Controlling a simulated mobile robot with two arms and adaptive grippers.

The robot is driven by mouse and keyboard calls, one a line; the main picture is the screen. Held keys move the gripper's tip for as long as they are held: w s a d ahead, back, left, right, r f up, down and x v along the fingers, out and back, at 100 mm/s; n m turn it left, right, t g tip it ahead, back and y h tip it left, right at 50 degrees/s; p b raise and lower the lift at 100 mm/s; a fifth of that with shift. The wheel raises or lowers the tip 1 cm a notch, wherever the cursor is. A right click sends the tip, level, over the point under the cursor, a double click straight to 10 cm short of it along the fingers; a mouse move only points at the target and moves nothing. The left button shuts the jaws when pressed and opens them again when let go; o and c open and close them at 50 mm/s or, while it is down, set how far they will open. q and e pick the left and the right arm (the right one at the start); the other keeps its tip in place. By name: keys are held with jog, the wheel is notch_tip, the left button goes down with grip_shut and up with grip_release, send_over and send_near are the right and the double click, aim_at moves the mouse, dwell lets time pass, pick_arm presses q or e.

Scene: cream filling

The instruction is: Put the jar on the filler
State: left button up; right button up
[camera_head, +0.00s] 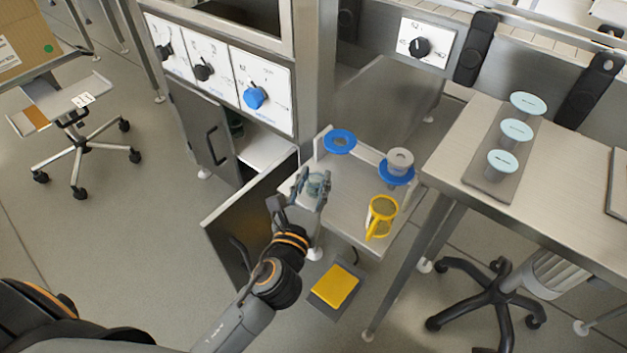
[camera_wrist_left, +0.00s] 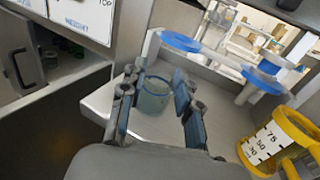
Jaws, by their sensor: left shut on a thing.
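A small clear, bluish-green jar (camera_head: 316,184) is between the fingers of my left gripper (camera_head: 311,190). In the left wrist view the jar (camera_wrist_left: 153,97) stands upright with a finger on each side, and my left gripper (camera_wrist_left: 157,105) is shut on it. The jar is over the left end of the filler's pale metal top (camera_head: 350,203); whether it touches the surface is unclear. The filler carries a blue disc (camera_head: 340,141) at the back left, another blue disc (camera_head: 397,178) with a grey round piece on it, and a yellow cup (camera_head: 381,216). My right gripper is out of view.
A yellow pedal (camera_head: 337,286) lies on the floor below the filler. A cabinet with an open door (camera_head: 243,219) and dials stands to the left. A table (camera_head: 452,160) with a tray of pale blue round lids (camera_head: 516,130) stands close on the right, above a black chair base (camera_head: 494,294).

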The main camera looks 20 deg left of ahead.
pick_arm(q)
jog(key=o, duration=1)
